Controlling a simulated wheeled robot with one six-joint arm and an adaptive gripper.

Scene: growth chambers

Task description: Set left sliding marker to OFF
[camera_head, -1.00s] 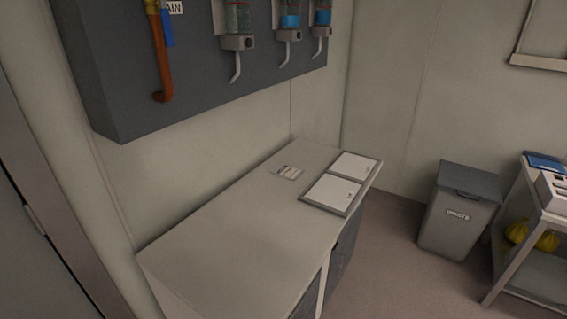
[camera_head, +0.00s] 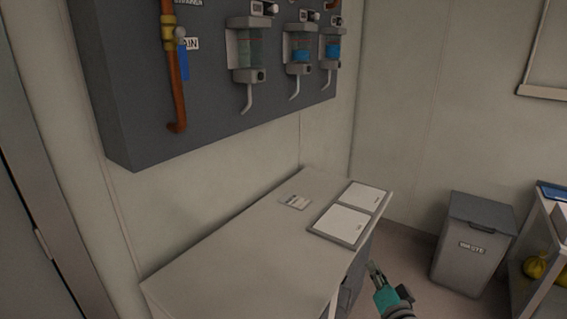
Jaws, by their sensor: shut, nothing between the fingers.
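Three small white label strips with dark round parts sit above the dispensers on the grey wall panel. The left strip (camera_head: 259,8) is near the top edge of the view and may be the left sliding marker. Its lettering is too small to read, so I cannot tell its setting. My gripper (camera_head: 373,267) is at the lower right, in front of the table's right edge. It is shut and empty, well below and to the right of the panel, touching nothing that I can see.
Three dispensers with spouts hang on the panel, the left one (camera_head: 251,52) above the table (camera_head: 235,250). A copper pipe (camera_head: 177,95) with a blue-handled valve is at left. A white-paged board (camera_head: 312,230) lies on the table. A grey waste bin (camera_head: 470,245) stands at right.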

